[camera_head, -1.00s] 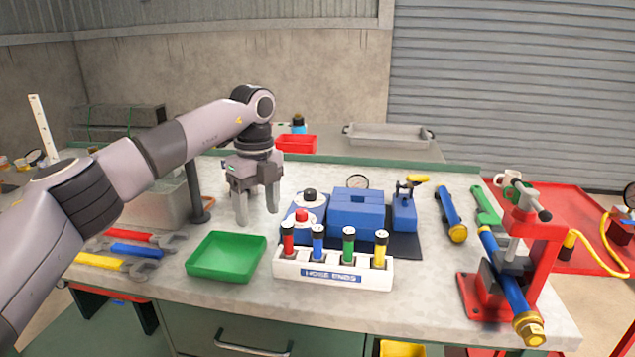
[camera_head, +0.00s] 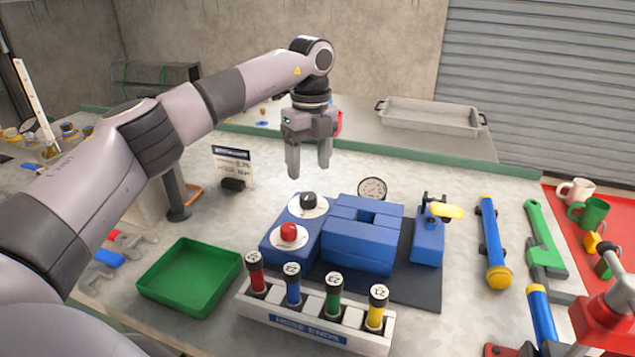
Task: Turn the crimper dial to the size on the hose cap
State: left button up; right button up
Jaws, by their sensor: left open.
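The blue crimper (camera_head: 362,238) stands on a dark mat on the bench. On its left part is a black dial knob (camera_head: 308,199) on a white disc, with a red button (camera_head: 289,232) in front. The white hose-ends rack (camera_head: 262,313) in front holds a red hose end (camera_head: 256,276), a blue one (camera_head: 293,287), a green one (camera_head: 333,297) and a yellow one (camera_head: 376,311), upright. Their white caps bear numbers too small to read surely. My left gripper (camera_head: 309,168) is open and empty, fingers down, above and apart from the dial knob. My right gripper is not in view.
A green tray (camera_head: 190,278) lies left of the rack. A pressure gauge (camera_head: 372,188) stands behind the crimper and a small sign (camera_head: 232,165) left of it. A blue tool with a yellow handle (camera_head: 430,230) stands right.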

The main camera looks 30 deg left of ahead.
aim_at(307, 195)
pick_arm(q)
jog(key=f, duration=0.7)
jog(key=shift+s, duration=0.3)
jog(key=shift+c, duration=0.3)
jog(key=shift+r, duration=0.1)
jog(key=c, duration=1)
